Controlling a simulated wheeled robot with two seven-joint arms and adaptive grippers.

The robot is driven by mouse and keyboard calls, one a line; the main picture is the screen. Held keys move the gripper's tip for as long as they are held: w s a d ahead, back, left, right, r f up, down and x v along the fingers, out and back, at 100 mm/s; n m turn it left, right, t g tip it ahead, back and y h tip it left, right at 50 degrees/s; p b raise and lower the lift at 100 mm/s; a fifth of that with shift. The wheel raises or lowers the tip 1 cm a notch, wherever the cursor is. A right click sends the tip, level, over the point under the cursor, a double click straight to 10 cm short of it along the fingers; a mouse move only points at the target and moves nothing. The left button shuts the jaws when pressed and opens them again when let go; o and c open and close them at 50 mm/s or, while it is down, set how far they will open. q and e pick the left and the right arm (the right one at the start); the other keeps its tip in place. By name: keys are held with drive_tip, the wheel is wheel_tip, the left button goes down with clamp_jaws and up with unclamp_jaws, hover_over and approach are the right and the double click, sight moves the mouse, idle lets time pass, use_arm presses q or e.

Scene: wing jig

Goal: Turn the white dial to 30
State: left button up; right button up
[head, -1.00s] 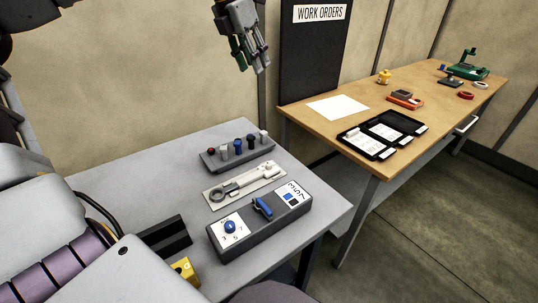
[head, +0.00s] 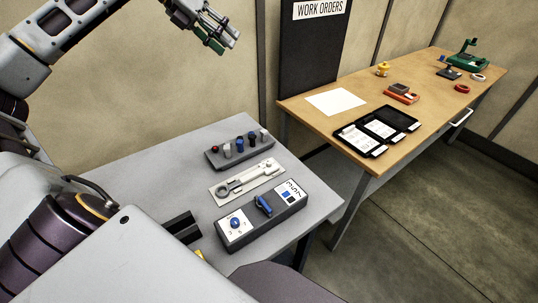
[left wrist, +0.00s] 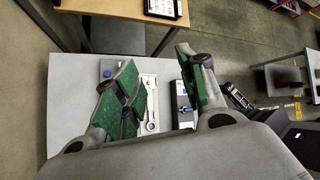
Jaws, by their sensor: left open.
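A dark grey control box (head: 262,222) lies on the grey table. Its near-left end has a white dial face (head: 246,230) with marks around a blue knob (head: 235,222); I cannot read where the knob points. A blue lever (head: 264,205) is in the middle, and a white panel with numbers (head: 290,188) is at the far end. My left gripper (head: 228,38) is open and empty, high above and behind the table, well apart from the box. In the left wrist view its green fingers (left wrist: 157,60) are spread, and the box is partly hidden behind one. My right gripper is not in view.
A rack of several coloured pegs (head: 240,152) and a wrench on a light plate (head: 247,182) lie behind the box. A black block (head: 182,227) is left of it. A wooden table (head: 330,118) with an open black case (head: 378,131) stands to the right.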

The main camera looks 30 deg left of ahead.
use_arm(q)
drive_tip(key=w+d+f+g+p, duration=0.2)
drive_tip(key=w+d+f+p, duration=0.15)
drive_tip(key=d+f, duration=0.6)
drive_tip(key=w+d+f+g+p, duration=0.25)
drive_tip(key=d+f+p, duration=0.25)
drive_tip(key=d+f, duration=0.4)
wheel_tip(320, 180, down, 7)
drive_tip(key=s+n+g+y, duration=0.2)
drive_tip(key=n+y, duration=0.1)
drive_tip(key=a+f+n+y, duration=0.1)
drive_tip(key=a+n+y, duration=0.2)
drive_tip(key=a+n, duration=0.3)
drive_tip(key=n, duration=0.2)
drive_tip(key=shift+s+f+n+y, duration=0.15)
drive_tip(key=shift+s+n+y, duration=0.15)
drive_tip(key=shift+s, duration=0.05)
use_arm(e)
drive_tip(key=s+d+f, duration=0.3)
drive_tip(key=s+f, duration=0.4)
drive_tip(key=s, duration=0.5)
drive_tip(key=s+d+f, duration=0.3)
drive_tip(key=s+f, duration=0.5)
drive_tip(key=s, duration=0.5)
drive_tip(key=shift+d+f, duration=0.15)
